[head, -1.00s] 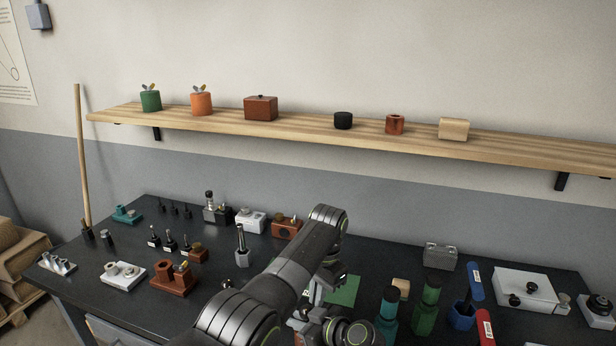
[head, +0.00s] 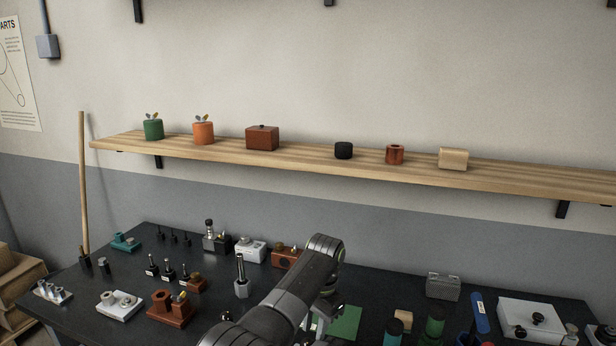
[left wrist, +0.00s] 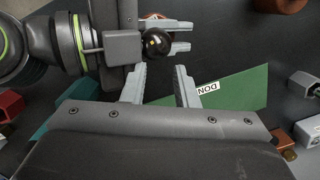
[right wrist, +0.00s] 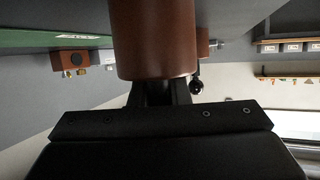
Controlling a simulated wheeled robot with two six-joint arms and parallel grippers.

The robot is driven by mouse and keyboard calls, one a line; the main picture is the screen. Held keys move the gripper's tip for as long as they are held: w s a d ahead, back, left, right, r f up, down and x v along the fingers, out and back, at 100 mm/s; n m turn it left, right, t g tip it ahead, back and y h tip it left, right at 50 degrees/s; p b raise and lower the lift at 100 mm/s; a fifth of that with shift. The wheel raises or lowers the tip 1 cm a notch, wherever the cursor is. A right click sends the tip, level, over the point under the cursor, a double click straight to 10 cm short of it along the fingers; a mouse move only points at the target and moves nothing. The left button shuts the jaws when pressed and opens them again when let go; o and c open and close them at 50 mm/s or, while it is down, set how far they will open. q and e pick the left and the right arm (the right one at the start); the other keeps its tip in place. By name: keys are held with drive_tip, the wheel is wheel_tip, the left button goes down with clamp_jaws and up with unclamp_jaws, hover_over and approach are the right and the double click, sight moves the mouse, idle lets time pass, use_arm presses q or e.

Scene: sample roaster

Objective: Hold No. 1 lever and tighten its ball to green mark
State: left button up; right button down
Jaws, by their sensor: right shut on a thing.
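In the left wrist view my left gripper (left wrist: 160,72) is open, its two pale fingers apart with nothing between them. A shiny black ball (left wrist: 157,42) lies just beyond its fingertips, beside a grey block and another pair of pale fingers. In the right wrist view my right gripper (right wrist: 160,92) is shut on a large reddish-brown cylinder (right wrist: 153,40). A small black ball on a short stem (right wrist: 195,85) shows beside the cylinder. No lever number or green mark on a lever can be read. In the head view my left forearm hides the work area.
A green mat (head: 345,322) lies on the dark bench, with a partly hidden label (left wrist: 208,88). Small levers (head: 168,270), a brown block (head: 170,308) and white fixtures (head: 119,305) stand left. Bottles (head: 434,328) and a white box (head: 530,318) stand right. A wooden shelf (head: 350,165) runs above.

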use_arm(q)
drive_tip(key=shift+s+r+g, duration=0.2)
drive_tip(key=shift+s+g, duration=0.3)
drive_tip(key=shift+s, duration=0.55)
use_arm(e)
drive_tip(key=shift+w+d, duration=0.45)
drive_tip(key=shift+d, duration=0.1)
use_arm(q)
drive_tip(key=r, duration=0.4)
drive_tip(key=shift+w+r, duration=0.1)
drive_tip(key=shift+w, duration=0.1)
use_arm(e)
drive_tip(key=shift+s+f, duration=0.2)
drive_tip(key=shift+f, duration=0.1)
use_arm(q)
drive_tip(key=shift+r, duration=0.35)
drive_tip(key=shift+s+r, duration=0.15)
drive_tip(key=shift+r, duration=0.1)
use_arm(e)
drive_tip(key=shift+s, duration=0.2)
use_arm(q)
drive_tip(key=shift+a+f, duration=0.15)
drive_tip(key=shift+a, duration=0.05)
use_arm(e)
drive_tip(key=shift+w+a+r, duration=0.1)
drive_tip(key=shift+a+r, duration=0.1)
